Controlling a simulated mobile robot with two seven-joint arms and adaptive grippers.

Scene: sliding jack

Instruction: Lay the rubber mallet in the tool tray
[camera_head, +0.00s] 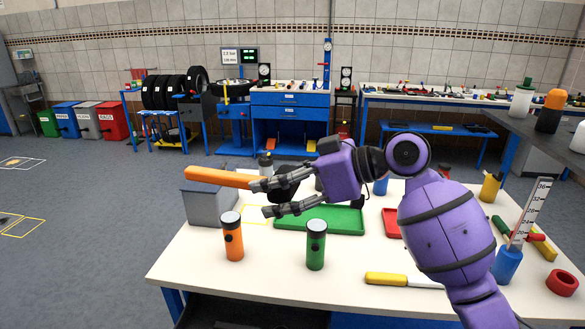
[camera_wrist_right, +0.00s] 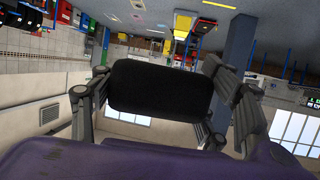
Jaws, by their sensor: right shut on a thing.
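The rubber mallet has an orange handle (camera_head: 222,177) and a black head (camera_head: 287,182). My right gripper (camera_head: 267,198) is shut on the mallet and holds it above the table, with the handle pointing left. In the right wrist view the black head (camera_wrist_right: 160,86) fills the space between the fingers. A green tray (camera_head: 322,221) lies on the white table (camera_head: 270,270), to the right of and below the fingers. A red tray (camera_head: 390,224) lies further right, partly hidden by my arm. I cannot tell from labels which is the tool tray. My left gripper is not in view.
A grey box (camera_head: 212,205) stands under the handle. An orange flashlight (camera_head: 232,238) and a green flashlight (camera_head: 316,246) stand in front of the green tray. A yellow-handled tool (camera_head: 386,279), a blue bottle (camera_head: 507,264) and a red ring (camera_head: 563,283) are at the right.

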